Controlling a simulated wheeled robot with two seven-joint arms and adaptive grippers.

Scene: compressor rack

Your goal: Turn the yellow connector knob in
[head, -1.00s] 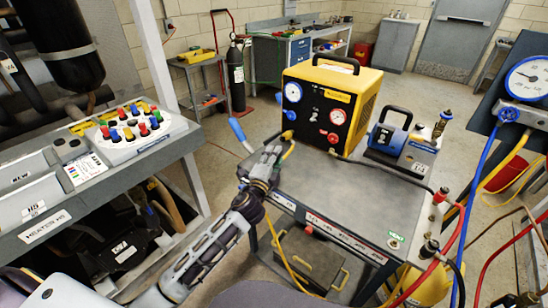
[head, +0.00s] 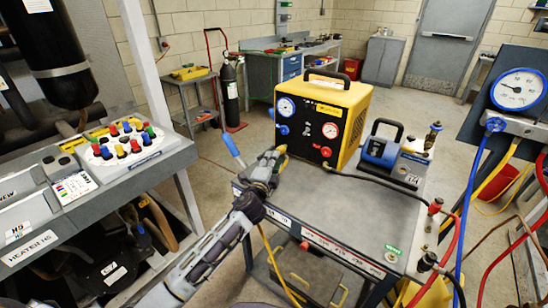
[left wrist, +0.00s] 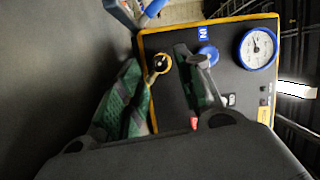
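The yellow connector knob (left wrist: 160,63) shows in the left wrist view as a yellow ring with a dark centre, low on the dark front panel of the yellow recovery machine (head: 340,95). My left gripper (head: 280,155) reaches over the cart to the panel's lower left corner and partly hides the knob in the head view. In the left wrist view the fingers (left wrist: 166,64) are spread, one on each side of the knob, nearer the left finger. Whether a finger touches it cannot be told. My right gripper is not in view.
A blue knob (left wrist: 207,56) sits close behind the right fingertip. A blue gauge (left wrist: 257,47) is farther right. A yellow hose (head: 270,255) hangs at the cart's front.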

